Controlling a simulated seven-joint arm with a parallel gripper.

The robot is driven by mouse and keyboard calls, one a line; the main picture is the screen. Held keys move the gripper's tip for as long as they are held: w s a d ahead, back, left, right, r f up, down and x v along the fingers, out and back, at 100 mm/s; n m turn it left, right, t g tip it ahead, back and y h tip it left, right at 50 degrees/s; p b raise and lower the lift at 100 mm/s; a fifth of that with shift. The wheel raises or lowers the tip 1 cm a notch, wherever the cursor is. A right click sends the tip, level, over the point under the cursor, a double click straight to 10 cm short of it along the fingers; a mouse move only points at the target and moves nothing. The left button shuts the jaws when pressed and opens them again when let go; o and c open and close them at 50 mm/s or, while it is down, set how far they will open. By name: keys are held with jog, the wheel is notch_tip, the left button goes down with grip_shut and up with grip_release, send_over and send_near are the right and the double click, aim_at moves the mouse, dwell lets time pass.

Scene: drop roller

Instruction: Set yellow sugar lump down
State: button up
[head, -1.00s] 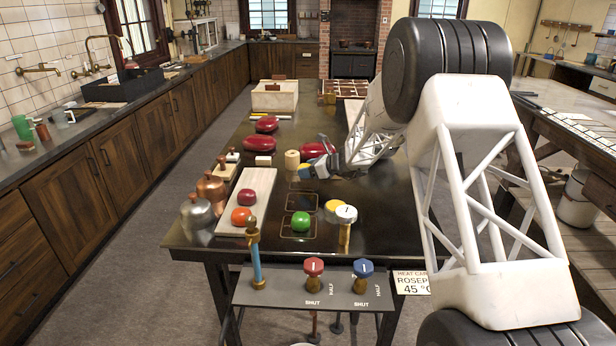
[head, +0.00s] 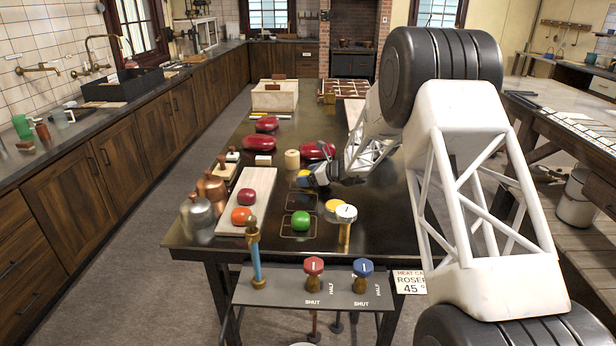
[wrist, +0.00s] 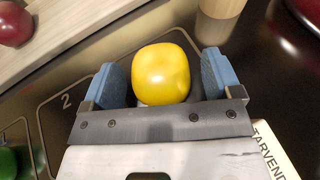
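The yellow sugar lump (wrist: 161,74) is round and glossy, between the two blue fingers of my gripper (wrist: 163,82) in the wrist view. The fingers flank it closely, and dark parts fill the narrow space on its right. In the head view the lump (head: 304,173) shows at the tip of my gripper (head: 312,179), low over the dark table (head: 370,215). Its underside is hidden, so I cannot tell whether it touches the table. An outlined square marked 2 (wrist: 66,101) lies to its left in the wrist view.
A green lump (head: 300,221) sits on an outlined square nearer the front. A pale board (head: 262,184) at the left bears red and orange lumps. A yellow disc (head: 334,205) and a white-topped post (head: 346,213) stand front right. A wooden cylinder (head: 292,159) is close behind.

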jog(key=shift+r, duration=0.2)
jog(key=v, duration=1.2)
jog(key=shift+s, duration=0.1)
dwell(0.3)
jog(key=shift+r, duration=0.1)
dwell(0.3)
jog(key=s+d+r+n+g+h, duration=0.15)
jog(key=s+r+n, duration=0.3)
jog(key=s, duration=0.55)
jog(key=s+d+r+n+g+h, duration=0.1)
jog(key=s+r+n+h, duration=0.3)
jog(key=s, duration=0.7)
jog(key=s+d+r+n+g, duration=0.1)
jog(key=s+r+n, duration=0.2)
jog(key=s+r, duration=0.5)
jog(key=s+d+f+n+h, duration=0.1)
jog(key=s+d+n+h, duration=0.1)
jog(key=s, duration=0.9)
jog(key=s+d+f+n+h, duration=0.1)
jog(key=s+d+n+h, duration=0.2)
jog(key=s, duration=0.8)
jog(key=s+d+n+t+h, duration=0.1)
jog(key=s+d+n, duration=0.4)
jog(key=s, duration=0.6)
jog(key=shift+f+n+h, duration=0.35)
jog(key=shift+f+h, duration=0.05)
jog(key=shift+h, duration=0.25)
